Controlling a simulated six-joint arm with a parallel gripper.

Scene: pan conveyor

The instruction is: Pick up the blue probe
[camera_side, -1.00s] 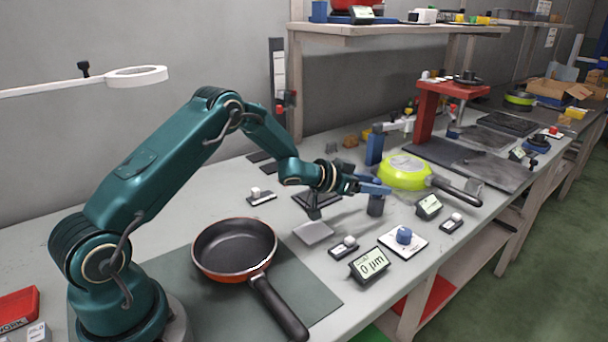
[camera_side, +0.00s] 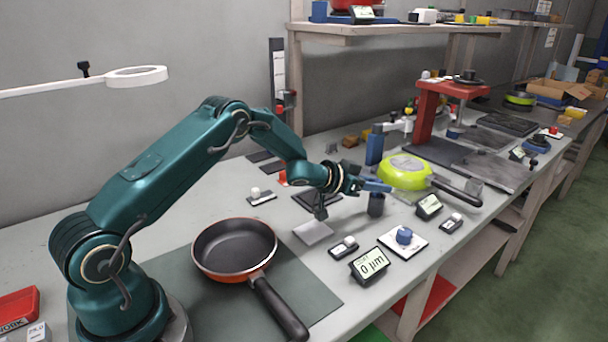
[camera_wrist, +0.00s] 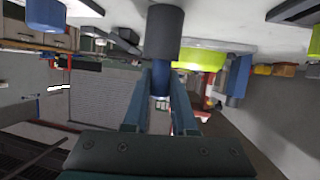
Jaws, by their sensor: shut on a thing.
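The blue probe (camera_wrist: 160,82) is between the two fingers of my gripper (camera_wrist: 160,100) in the wrist view, which are shut on it. Its blue part lies between the fingers and its wider dark cylinder (camera_wrist: 165,32) extends past them. In the side view my gripper (camera_side: 376,186) reaches in from the left, and the dark cylinder (camera_side: 376,206) hangs or stands upright just below the fingers. I cannot tell whether its bottom touches the table.
A white plate (camera_side: 390,243) with a blue knob (camera_side: 404,236) and a display (camera_side: 369,266) are nearer the front edge. A red pan (camera_side: 235,250) sits on a mat at left. A blue post (camera_side: 374,148) stands behind.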

